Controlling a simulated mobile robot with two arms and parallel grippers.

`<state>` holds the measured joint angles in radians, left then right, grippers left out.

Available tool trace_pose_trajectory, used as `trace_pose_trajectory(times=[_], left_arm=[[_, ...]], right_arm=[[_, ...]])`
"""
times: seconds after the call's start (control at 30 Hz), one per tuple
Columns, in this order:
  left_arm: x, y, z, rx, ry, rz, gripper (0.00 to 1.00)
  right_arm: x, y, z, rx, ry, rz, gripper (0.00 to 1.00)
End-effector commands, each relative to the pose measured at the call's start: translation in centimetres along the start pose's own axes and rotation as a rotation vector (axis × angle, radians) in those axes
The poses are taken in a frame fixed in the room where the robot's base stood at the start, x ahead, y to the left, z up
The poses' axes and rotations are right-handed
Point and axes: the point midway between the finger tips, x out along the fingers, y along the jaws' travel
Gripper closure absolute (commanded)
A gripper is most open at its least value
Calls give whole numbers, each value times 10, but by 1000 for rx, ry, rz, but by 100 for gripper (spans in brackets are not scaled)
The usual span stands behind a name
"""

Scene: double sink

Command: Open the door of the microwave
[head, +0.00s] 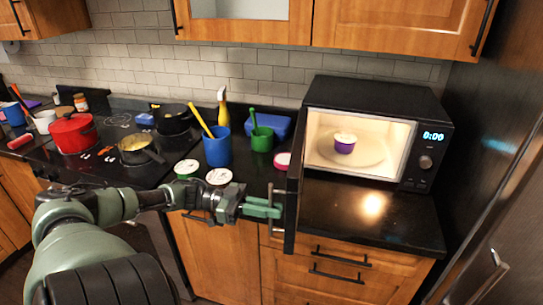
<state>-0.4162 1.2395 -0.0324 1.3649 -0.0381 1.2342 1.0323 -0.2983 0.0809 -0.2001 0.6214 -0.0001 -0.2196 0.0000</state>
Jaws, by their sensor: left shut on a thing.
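The black microwave (427,110) stands on the dark counter at the right, its lit inside showing. A purple cup with a pale top (345,143) sits on the turntable (372,153) inside. The microwave door (291,195) is swung wide open on the left side and points towards me, seen nearly edge-on. My left gripper (279,209) is shut at the door's outer part, from its left side. My right gripper is not in view.
Left of the door stand a green cup (262,139), a blue cup (217,150) and round lids (219,176). A red pot (73,133) and pans are farther left. A dark tall surface (500,130) closes off the right. The counter before the microwave (375,215) is clear.

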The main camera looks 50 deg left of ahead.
Motion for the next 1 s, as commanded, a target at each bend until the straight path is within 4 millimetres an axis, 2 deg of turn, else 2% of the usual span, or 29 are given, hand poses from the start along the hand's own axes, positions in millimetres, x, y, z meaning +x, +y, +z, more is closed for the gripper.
trace_pose_trajectory(times=[0.03, 0.07, 0.1, 0.13, 0.43, 0.53, 0.8, 1.0], left_arm=[[0, 2, 4, -3, -7, 2, 100], [0, 2, 4, -3, -7, 2, 84], [0, 2, 4, -3, -7, 1, 73], [0, 2, 4, -3, -6, 1, 68], [-1, 0, 2, -1, -3, 0, 68], [-7, 0, 2, -2, -5, -1, 68], [-52, 1, 4, -3, -8, -2, 68], [-75, 0, 3, -2, -5, -2, 68]], right_arm=[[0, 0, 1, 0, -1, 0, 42], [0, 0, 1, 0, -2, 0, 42], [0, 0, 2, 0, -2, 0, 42], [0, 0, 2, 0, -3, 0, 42], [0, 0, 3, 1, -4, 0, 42], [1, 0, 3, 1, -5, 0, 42], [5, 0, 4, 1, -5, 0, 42], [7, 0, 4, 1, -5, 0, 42]])
